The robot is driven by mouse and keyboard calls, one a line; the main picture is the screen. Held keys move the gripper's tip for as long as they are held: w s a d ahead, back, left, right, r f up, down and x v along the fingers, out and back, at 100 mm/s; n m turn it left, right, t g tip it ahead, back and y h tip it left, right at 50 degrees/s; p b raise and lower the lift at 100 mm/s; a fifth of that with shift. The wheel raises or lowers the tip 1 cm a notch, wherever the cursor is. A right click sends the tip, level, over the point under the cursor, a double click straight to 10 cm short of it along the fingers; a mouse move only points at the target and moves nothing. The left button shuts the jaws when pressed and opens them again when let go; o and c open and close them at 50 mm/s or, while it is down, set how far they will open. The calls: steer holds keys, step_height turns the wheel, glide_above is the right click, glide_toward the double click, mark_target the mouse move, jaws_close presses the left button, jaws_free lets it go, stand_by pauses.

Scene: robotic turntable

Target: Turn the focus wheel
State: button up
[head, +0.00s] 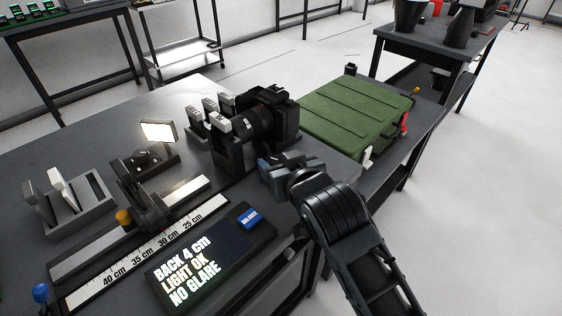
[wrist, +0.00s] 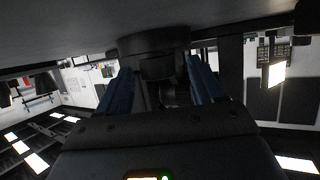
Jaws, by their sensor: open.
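A black camera (head: 284,116) stands on the dark table, its lens (head: 250,124) facing left. My gripper (head: 268,166) is in front of the camera, low over the table near its right front edge. In the wrist view, which is upside down, the two blue fingers (wrist: 166,80) are spread apart. A dark, round, stepped part (wrist: 156,48) stands between and beyond them, against the grey surface. It looks like a wheel or knob, but I cannot tell whether the fingers touch it. In the head view I cannot make it out; my gripper may hide it.
A ruler rail (head: 150,248) with a sliding carriage (head: 150,208) and a lit lamp (head: 158,132) lie left. A display (head: 187,270) reads "BACK 4 CM, LIGHT OK, NO GLARE", beside a blue button (head: 250,217). A green case (head: 355,115) lies behind right.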

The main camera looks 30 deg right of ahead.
steer(key=shift+c, duration=0.2)
steer(key=c, duration=1)
steer(key=shift+r+n+y+p, duration=0.1)
steer(key=shift+n+y+p, duration=0.2)
steer(key=shift+p, duration=0.15)
steer(key=shift+d+y, duration=0.1)
steer(key=shift+y, duration=0.2)
steer(key=shift+d+n+y+p, duration=0.1)
steer(key=shift+n+y+p, duration=0.5)
steer(key=shift+n+y, duration=0.15)
steer(key=shift+d+n+y, duration=0.1)
steer(key=shift+n+y, duration=0.85)
steer(key=shift+w+d+n+g+y+b, duration=0.1)
steer(key=shift+n+g+y+b, duration=0.4)
steer(key=shift+n+y+b, duration=0.6)
steer(key=shift+y, duration=0.3)
